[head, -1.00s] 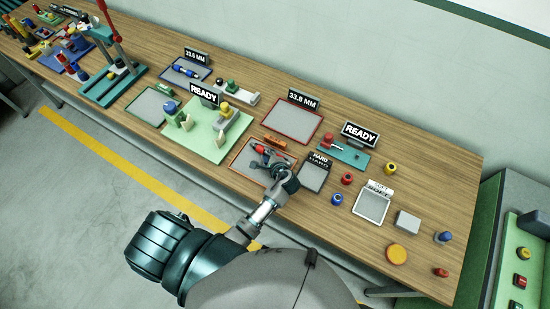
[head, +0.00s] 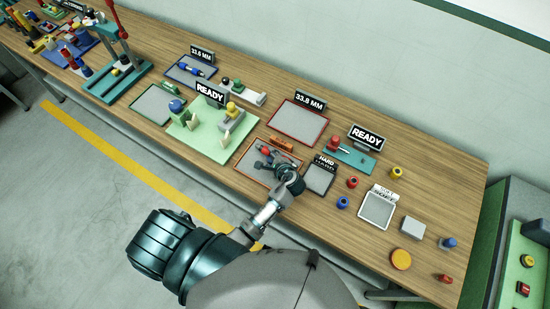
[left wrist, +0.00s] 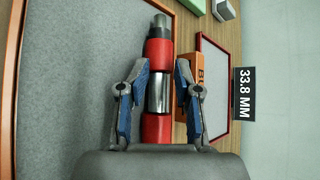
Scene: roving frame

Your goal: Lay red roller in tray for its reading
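The red roller (left wrist: 158,125), with a silver middle and grey end, lies between the fingers of my left gripper (left wrist: 161,80) in the left wrist view. The fingers sit close against both its sides, and the gripper looks shut on it. In the head view the roller (head: 265,150) shows partly beside my left gripper (head: 264,166), over the orange-rimmed grey tray (head: 238,162). I cannot tell whether it touches the tray. A red-rimmed grey tray (head: 298,122) is empty, with a sign (head: 310,100) reading 33.8 MM behind it. My right gripper is not in view.
An orange block (head: 281,143) lies between the two trays. A green board with fixtures (head: 195,135) stands left, and a small dark-rimmed tray (head: 319,178) right. A blue-rimmed tray (head: 178,76) holds a blue roller. Several small knobs stand farther right.

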